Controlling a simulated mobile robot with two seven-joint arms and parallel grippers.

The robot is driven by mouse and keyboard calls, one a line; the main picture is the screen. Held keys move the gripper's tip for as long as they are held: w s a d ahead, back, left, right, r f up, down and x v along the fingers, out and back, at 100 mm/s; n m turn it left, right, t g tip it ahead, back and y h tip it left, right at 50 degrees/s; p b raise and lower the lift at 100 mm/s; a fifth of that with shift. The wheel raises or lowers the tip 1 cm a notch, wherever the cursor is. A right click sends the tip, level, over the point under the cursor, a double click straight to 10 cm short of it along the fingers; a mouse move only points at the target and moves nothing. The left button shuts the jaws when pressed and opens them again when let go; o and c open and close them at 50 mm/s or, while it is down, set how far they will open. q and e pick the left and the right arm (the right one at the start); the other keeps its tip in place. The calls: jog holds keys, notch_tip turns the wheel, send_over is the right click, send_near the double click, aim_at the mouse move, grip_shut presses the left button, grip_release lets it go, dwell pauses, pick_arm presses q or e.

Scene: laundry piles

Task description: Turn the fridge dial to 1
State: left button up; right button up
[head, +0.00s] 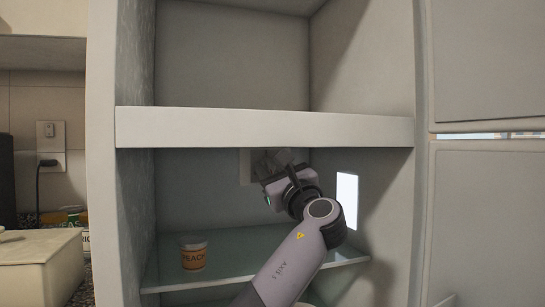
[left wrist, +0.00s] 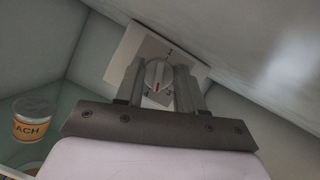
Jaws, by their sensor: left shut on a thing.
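The fridge dial (left wrist: 157,76) is a round light knob with a red mark, on a pale square plate (left wrist: 124,56) in the left wrist view. The red mark points toward the bottom of that picture. In the head view, my left gripper (head: 274,160) reaches into the fridge under the upper shelf edge. It hides most of the dial there, and part of the plate (head: 245,167) shows.
A peach cup (head: 194,254) stands on the glass shelf (head: 228,266) left of my arm. A thick white ledge (head: 265,128) runs just above the gripper. A bright panel (head: 347,201) is on the right inner wall. The compartment above is empty.

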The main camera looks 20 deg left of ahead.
pick_arm(q)
jog(key=n+g+p, duration=0.1)
jog(key=n, duration=0.1)
jog(key=shift+r+n+y+p, duration=0.15)
jog(key=shift+n+y+p, duration=0.15)
jog(key=shift+y+p, duration=0.1)
jog(key=shift+n, duration=0.3)
jog(key=shift+g, duration=0.3)
jog(key=shift+n+p, duration=0.35)
jog(key=shift+n, duration=0.15)
pick_arm(e)
jog(key=shift+s+d+g, duration=0.3)
jog(key=shift+s+d, duration=0.4)
jog(key=shift+d, duration=0.05)
jog(key=shift+w+r, duration=0.2)
pick_arm(q)
jog(key=o, duration=1)
jog(key=shift+f, duration=0.2)
jog(key=shift+v, duration=3.5)
pick_arm(e)
jog(key=shift+f, duration=0.2)
